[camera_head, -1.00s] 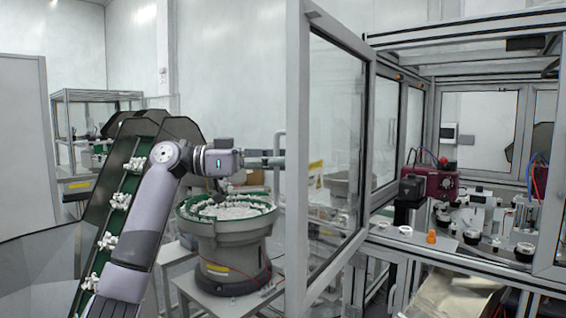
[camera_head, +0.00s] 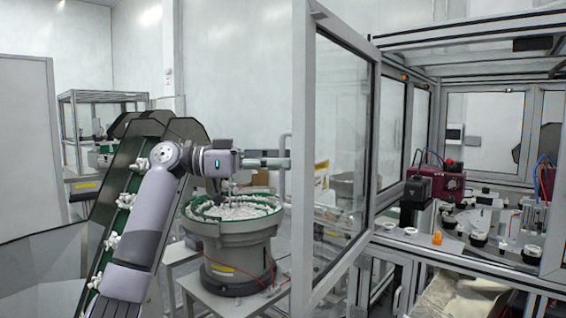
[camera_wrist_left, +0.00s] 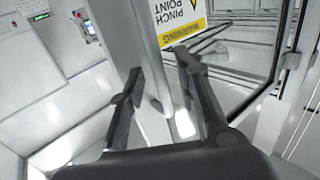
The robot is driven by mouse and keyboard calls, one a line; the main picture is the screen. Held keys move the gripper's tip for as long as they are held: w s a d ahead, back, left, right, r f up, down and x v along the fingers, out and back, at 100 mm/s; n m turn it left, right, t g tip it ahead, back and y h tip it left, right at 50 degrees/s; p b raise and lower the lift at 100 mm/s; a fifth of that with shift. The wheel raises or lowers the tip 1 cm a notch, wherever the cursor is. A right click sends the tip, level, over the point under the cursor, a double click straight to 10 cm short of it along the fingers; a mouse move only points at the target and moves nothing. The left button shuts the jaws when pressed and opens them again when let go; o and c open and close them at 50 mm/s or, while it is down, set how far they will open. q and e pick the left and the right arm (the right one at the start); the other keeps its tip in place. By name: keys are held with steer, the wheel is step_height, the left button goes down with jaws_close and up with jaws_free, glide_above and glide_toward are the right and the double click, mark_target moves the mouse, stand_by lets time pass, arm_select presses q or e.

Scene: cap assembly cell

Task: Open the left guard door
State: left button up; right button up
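The left guard door (camera_head: 302,160), a grey frame with a clear pane, stands swung out from the machine enclosure, its free edge towards me. A thin light handle bar (camera_head: 283,205) runs along its left side. My left gripper (camera_head: 282,162) is at this bar, left of the door frame. In the left wrist view my gripper (camera_wrist_left: 158,64) has its two dark fingers apart, with the curved handle (camera_wrist_left: 153,88) between them. I see no firm closing on it. A yellow warning sign (camera_wrist_left: 180,20) shows beside the handle. My right gripper is out of view.
A bowl feeder (camera_head: 235,245) on a small table stands below and behind my left arm. A green inclined conveyor (camera_head: 125,200) is at the left. Inside the enclosure are a dark red unit (camera_head: 449,185) and an orange part (camera_head: 437,238).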

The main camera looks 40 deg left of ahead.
arm_select(q)
steer(key=v, duration=1)
steer(key=shift+s+a, duration=0.25)
steer(key=shift+a, duration=0.05)
